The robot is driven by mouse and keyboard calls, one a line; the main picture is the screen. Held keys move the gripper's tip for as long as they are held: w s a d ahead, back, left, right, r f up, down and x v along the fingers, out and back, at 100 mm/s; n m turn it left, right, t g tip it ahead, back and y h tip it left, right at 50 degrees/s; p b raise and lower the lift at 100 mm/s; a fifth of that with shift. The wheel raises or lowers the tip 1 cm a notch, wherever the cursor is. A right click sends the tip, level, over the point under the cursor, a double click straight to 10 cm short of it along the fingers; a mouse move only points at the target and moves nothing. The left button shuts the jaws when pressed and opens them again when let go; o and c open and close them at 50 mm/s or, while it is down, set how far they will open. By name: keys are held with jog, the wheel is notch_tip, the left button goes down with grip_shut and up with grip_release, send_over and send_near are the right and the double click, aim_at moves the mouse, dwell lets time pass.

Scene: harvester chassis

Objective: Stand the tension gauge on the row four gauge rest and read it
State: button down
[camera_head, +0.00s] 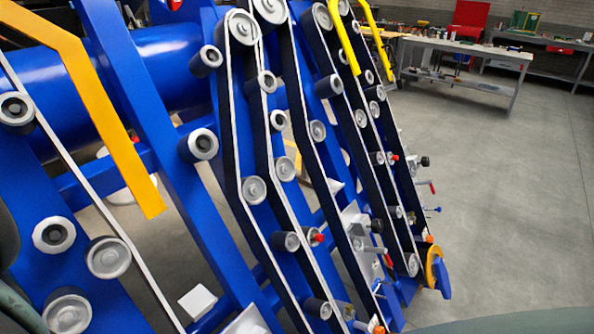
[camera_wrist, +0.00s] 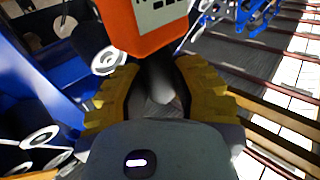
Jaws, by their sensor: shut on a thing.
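The tension gauge (camera_wrist: 152,38) is an orange box with a light grey face and dark markings, cut off by the top of the wrist view. My gripper (camera_wrist: 160,82) has yellow ribbed fingers on both sides of a dark grey part below the orange body, and it is shut on the gauge. The gauge's reading cannot be made out. In the head view neither the gripper nor the gauge shows. Pale blocks stand low among the belt rows, one near the bottom left (camera_head: 198,302) and one at the right (camera_head: 354,221); I cannot tell which is the row four rest.
A blue chassis (camera_head: 165,150) carries several belt rows with grey rollers (camera_head: 254,190). Yellow bars (camera_head: 112,120) and red and black knobs stick out. Workbenches (camera_head: 465,60) stand at the back right. The grey floor (camera_head: 510,200) at the right is clear.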

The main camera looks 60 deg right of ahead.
jog(key=shift+w, duration=0.15)
jog(key=w+f+b, duration=0.3)
jog(key=w+b, duration=0.3)
jog(key=w, duration=0.5)
jog(key=shift+w+d+f, duration=0.3)
jog(key=shift+w+d, duration=0.1)
jog(key=shift+d, duration=0.05)
jog(key=shift+f+b, duration=0.35)
jog(key=shift+f, duration=0.05)
dwell(0.6)
jog(key=c, duration=0.7)
grip_release()
jog(key=shift+c, duration=0.2)
jog(key=shift+s, duration=0.15)
